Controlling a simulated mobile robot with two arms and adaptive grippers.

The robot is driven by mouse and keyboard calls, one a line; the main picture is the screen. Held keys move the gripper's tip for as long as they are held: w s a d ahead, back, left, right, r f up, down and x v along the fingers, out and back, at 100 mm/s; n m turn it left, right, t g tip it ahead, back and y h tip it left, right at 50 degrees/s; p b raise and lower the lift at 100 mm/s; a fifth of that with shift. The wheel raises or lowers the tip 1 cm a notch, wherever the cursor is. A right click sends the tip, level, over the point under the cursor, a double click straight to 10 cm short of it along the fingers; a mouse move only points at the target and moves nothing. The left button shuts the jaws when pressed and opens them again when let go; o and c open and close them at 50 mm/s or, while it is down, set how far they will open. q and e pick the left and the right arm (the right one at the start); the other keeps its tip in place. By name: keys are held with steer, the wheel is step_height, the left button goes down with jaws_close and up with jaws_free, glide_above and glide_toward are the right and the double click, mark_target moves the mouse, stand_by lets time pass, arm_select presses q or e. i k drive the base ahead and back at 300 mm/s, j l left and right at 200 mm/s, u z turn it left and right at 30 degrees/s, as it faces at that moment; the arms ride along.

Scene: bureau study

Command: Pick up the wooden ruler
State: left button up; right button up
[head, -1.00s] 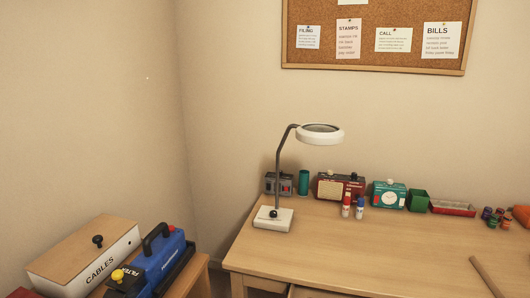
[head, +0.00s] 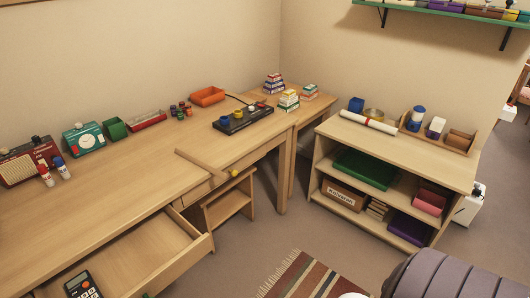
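A long, thin wooden strip that looks like the wooden ruler (head: 202,163) lies on the desk (head: 130,190) at its front edge, right of the open drawer. Its near end reaches the edge, by a small yellow knob (head: 234,173). I see no markings on it at this size. Neither of my grippers shows in the head view, and nothing is seen touching the strip.
The open drawer (head: 150,250) juts out at lower left with a calculator (head: 82,285) in it. A black tray (head: 243,118) and an orange tray (head: 208,96) stand behind the strip. A low shelf unit (head: 395,150), striped rug (head: 312,280) and grey ribbed object (head: 445,275) are to the right.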

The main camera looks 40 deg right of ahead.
mark_target(220, 174)
steer(key=l+z, duration=0.1)
steer(key=z, duration=0.65)
